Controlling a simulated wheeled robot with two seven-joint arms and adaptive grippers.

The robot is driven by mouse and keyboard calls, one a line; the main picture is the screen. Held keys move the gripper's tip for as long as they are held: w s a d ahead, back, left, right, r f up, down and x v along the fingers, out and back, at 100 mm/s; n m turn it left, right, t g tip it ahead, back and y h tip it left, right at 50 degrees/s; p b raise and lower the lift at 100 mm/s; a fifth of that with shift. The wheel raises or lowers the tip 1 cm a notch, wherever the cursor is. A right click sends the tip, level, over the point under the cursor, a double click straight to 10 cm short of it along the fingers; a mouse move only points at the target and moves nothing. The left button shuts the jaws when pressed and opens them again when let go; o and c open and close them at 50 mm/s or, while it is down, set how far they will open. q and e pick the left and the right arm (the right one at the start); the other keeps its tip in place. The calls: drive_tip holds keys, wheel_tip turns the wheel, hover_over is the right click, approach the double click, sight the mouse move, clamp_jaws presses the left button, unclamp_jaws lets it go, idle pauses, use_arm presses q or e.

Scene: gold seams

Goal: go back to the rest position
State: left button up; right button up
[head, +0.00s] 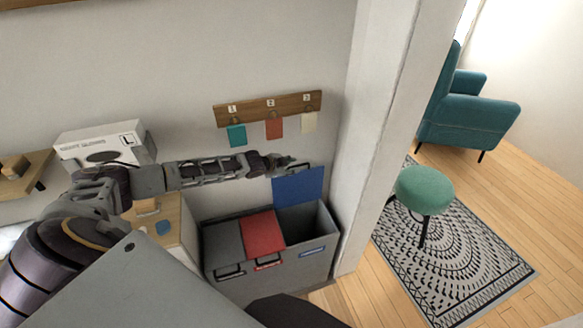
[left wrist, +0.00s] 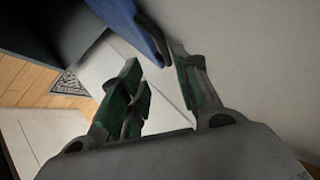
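My left gripper (head: 288,164) is at the top edge of the raised blue lid (head: 298,186), in front of the wall. In the left wrist view its green-padded fingers (left wrist: 163,88) are spread apart, with nothing held between them. The blue lid (left wrist: 130,18) shows just beyond the fingers, its dark handle (left wrist: 153,38) close to the right-hand finger; I cannot tell whether they touch. The lid stands up over the open right compartment of the grey bin (head: 310,262). My right gripper is not in view.
The bin's red lid (head: 263,234) and grey lid (head: 225,250) are shut. A hook rail (head: 268,106) with three coloured tags hangs above. A white glove box (head: 105,146) and wooden cabinet (head: 172,222) are at left. A white pillar (head: 375,130) stands right; beyond are a green stool (head: 424,188) and rug.

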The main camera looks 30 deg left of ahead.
use_arm(q)
drive_tip(key=shift+s, duration=0.1)
idle(0.6)
drive_tip(key=s+d+f+n+g+h, duration=0.1)
drive_tip(key=s+d, duration=0.4)
drive_tip(key=d, duration=0.4)
drive_tip(key=s+d+f+g, duration=0.1)
drive_tip(key=s+d+f, duration=0.1)
drive_tip(key=s+d, duration=0.55)
drive_tip(key=s+d+f+n+g+h, duration=0.1)
drive_tip(key=s+d, duration=0.3)
drive_tip(key=d, duration=0.6)
drive_tip(key=s+a+r+n+g+y, duration=0.2)
drive_tip(key=s+a+n, duration=0.2)
drive_tip(key=s, duration=0.5)
drive_tip(key=s+a+r+n+g+y, duration=0.2)
drive_tip(key=s+a+n, duration=0.15)
drive_tip(key=s, duration=0.55)
wheel_tip(320, 180, down, 33)
drive_tip(key=s+g, duration=0.1)
drive_tip(key=s, duration=0.2)
drive_tip(key=s+a+f, duration=0.2)
drive_tip(key=s+f, duration=0.8)
drive_tip(key=s, duration=0.1)
drive_tip(key=s+a+f+g, duration=0.1)
drive_tip(key=s+a+f, duration=0.1)
drive_tip(key=s+f, duration=0.8)
drive_tip(key=shift+s+a+m+g, duration=0.15)
drive_tip(key=shift+s+m+g, duration=0.15)
drive_tip(key=shift+s+m, duration=0.2)
